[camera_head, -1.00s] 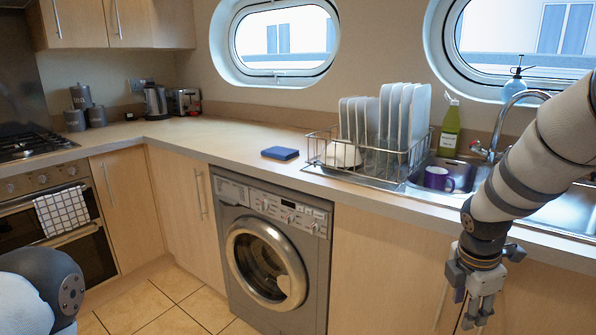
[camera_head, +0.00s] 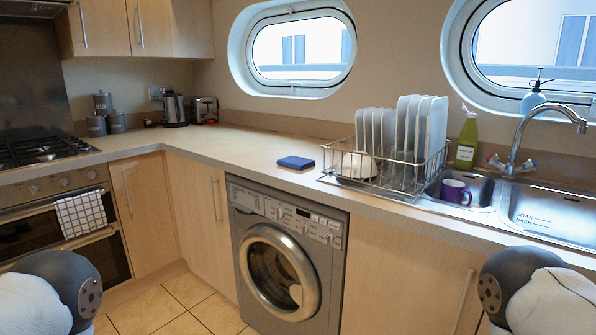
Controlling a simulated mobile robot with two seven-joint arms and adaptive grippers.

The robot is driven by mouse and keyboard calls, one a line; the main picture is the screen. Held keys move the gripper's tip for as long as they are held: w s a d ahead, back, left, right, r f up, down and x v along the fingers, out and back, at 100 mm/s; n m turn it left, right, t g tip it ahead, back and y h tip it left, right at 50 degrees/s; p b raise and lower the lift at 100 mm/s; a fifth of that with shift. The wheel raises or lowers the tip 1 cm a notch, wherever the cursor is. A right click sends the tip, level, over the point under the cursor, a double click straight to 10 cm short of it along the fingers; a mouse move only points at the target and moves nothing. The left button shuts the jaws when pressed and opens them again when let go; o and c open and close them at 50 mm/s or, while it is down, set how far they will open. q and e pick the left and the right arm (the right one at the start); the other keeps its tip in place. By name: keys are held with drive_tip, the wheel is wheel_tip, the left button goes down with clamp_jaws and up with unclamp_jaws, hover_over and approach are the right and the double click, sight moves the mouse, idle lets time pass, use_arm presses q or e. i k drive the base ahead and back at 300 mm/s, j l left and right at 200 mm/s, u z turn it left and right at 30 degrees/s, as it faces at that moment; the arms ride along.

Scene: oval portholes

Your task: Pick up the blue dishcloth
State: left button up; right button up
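The blue dishcloth (camera_head: 296,162) lies as a small folded pad on the wooden worktop, left of the dish rack and above the washing machine. Nothing covers it. Parts of both my arms show at the lower left and lower right corners, well apart from the cloth. Neither of my grippers is in the picture. A checked white cloth (camera_head: 80,213) also hangs on the oven door handle at the left.
A wire dish rack (camera_head: 385,175) with white plates stands right of the cloth. A purple mug (camera_head: 455,191) is in the sink (camera_head: 545,212). The worktop (camera_head: 225,145) left of the cloth is clear. A washing machine (camera_head: 285,255) is below.

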sight(296, 163)
drive_tip(key=z, duration=1.85)
drive_tip(key=u, duration=1.8)
drive_tip(key=i+j+z, duration=0.8)
drive_tip(key=j, duration=0.2)
drive_tip(key=k+l, duration=0.05)
